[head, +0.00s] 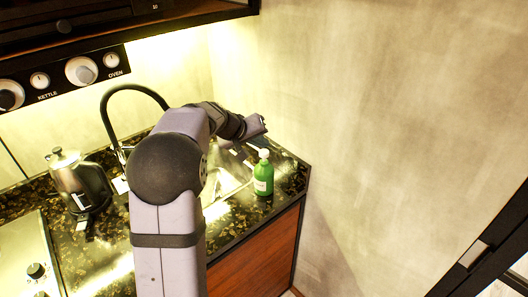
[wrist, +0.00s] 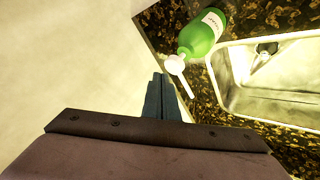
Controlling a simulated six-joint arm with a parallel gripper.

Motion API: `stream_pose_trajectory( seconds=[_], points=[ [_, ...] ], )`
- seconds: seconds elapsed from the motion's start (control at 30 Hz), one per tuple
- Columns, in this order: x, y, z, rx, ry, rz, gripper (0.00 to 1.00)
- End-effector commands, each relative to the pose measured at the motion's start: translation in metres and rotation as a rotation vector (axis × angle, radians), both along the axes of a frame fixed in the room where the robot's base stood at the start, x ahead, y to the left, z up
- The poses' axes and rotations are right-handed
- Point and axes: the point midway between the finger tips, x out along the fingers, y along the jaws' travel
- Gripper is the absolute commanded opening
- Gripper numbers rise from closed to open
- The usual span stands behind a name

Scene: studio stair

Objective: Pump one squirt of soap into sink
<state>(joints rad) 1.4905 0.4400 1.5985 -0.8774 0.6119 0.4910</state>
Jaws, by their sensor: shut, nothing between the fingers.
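The green soap bottle (head: 263,178) with a white pump top stands upright on the dark speckled counter, right of the sink (head: 222,186). In the wrist view the bottle (wrist: 202,34) is at the top, its white pump head and nozzle (wrist: 178,68) pointing toward the sink basin (wrist: 285,75). My gripper (wrist: 160,80) is shut and empty, its fingertips close to the pump in the picture; I cannot tell the height gap. In the head view my gripper (head: 257,125) is above and behind the bottle, near the wall. My arm hides part of the sink.
A steel kettle (head: 80,180) stands on the counter at left, beside the hob (head: 30,262). A black faucet (head: 110,105) arches behind my arm. The bare wall (head: 370,130) is close on the right. An upper cabinet (head: 100,25) overhangs at top left.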

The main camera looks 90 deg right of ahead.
Motion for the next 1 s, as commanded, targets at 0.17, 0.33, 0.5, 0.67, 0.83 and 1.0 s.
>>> stream_pose_trajectory(
  seconds=[0.17, 0.33, 0.5, 0.67, 0.83, 1.0],
  points=[
    [0.0, 0.0, 0.0, 0.0, 0.0, 0.0, 0.0],
    [0.0, 0.0, 0.0, 0.0, 0.0, 0.0, 0.0],
    [0.0, 0.0, -0.0016, 0.0, 0.0, 0.0, 0.0],
    [0.0001, 0.0, -0.0058, 0.0, -0.001, -0.001, 0.0],
    [0.0001, -0.0001, -0.0089, -0.001, -0.001, 0.0, 0.0],
    [0.0001, 0.0, -0.0084, 0.0, -0.001, -0.001, 0.0]
  ],
)
